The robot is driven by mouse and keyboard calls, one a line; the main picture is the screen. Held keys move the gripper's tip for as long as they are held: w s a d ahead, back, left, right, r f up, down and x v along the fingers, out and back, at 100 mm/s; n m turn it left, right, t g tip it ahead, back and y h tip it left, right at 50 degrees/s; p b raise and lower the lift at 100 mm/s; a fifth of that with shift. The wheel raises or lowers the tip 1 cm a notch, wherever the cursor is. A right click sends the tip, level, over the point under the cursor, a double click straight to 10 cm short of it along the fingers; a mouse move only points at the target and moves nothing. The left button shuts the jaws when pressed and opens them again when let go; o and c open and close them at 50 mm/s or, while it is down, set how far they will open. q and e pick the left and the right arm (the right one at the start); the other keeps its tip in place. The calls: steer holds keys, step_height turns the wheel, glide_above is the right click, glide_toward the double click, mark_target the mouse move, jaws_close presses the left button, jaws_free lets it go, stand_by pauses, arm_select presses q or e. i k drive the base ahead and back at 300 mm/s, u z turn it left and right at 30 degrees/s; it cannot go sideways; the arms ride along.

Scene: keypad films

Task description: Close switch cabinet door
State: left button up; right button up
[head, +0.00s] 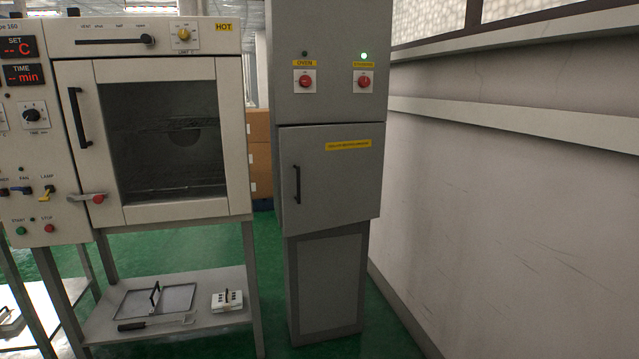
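The grey switch cabinet (325,60) stands right of the oven, near the wall. Its door (340,185) is in the lower half of the box, with a yellow label near its top right. A black vertical handle (297,184) is on the door's left side. The panel above has two red knobs, and a green lamp (364,56) is lit. Neither of my grippers is in view.
A cream oven (235,150) with a shut glass door stands at the left. Its lower shelf (110,325) holds a tray, a tool and a small white item. Cardboard boxes (259,150) show behind. A grey wall (520,210) bounds the right; green floor lies between.

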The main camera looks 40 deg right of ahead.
mark_target(331, 174)
steer(key=z, duration=1.75)
steer(key=i, duration=1.15)
steer(key=u, duration=2.2)
